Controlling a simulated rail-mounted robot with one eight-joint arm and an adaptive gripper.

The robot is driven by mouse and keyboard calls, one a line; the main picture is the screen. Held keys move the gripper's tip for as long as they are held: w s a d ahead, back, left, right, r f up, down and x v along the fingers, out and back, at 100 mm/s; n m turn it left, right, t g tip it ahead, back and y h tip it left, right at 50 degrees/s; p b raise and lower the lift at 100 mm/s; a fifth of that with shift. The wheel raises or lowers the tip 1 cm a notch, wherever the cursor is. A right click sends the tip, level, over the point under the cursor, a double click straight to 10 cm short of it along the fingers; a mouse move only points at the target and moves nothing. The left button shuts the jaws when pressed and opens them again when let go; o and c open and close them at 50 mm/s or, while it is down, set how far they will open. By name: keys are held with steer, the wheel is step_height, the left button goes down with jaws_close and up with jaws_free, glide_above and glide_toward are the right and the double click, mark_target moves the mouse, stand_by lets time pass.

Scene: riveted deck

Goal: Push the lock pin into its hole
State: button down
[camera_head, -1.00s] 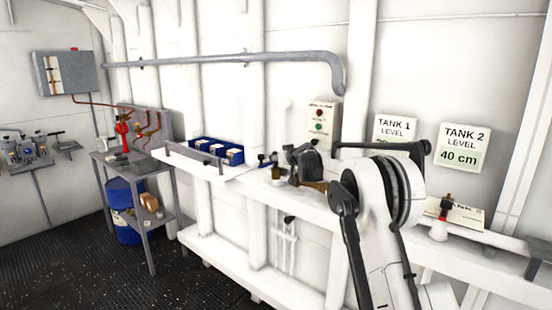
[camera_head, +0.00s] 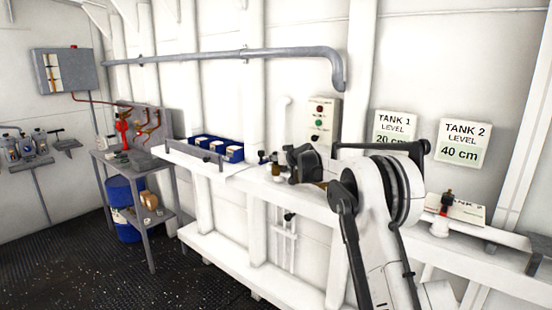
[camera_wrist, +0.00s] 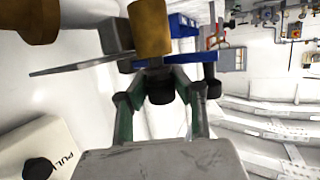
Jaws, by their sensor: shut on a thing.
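In the wrist view my gripper (camera_wrist: 161,76) has its two fingers closed in around a short black knob (camera_wrist: 160,92), which I take to be the head of the lock pin. A brass cylinder (camera_wrist: 151,28) stands just beyond the knob, in line with it. A thin grey plate (camera_wrist: 82,67) runs sideways beside the brass part. The hole cannot be made out. In the head view the dark end of my arm (camera_head: 304,160) is over the white wall shelf, and the fingertips and pin are too small or hidden to tell.
A brown round part (camera_wrist: 32,20) is close at the wrist view's upper left. A white box marked PULL (camera_wrist: 45,145) is at its lower left. Blue bins (camera_head: 214,149) stand left on the shelf; a control box (camera_head: 321,121) is behind my arm. A grey pipe (camera_head: 240,57) runs above.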

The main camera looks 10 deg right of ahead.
steer(key=shift+f+b, duration=0.3)
steer(key=shift+f, duration=0.25)
steer(key=c, duration=1.5)
jaws_free()
steer(key=shift+o, duration=0.2)
steer(key=shift+s, duration=0.1)
steer(key=v, duration=1.2)
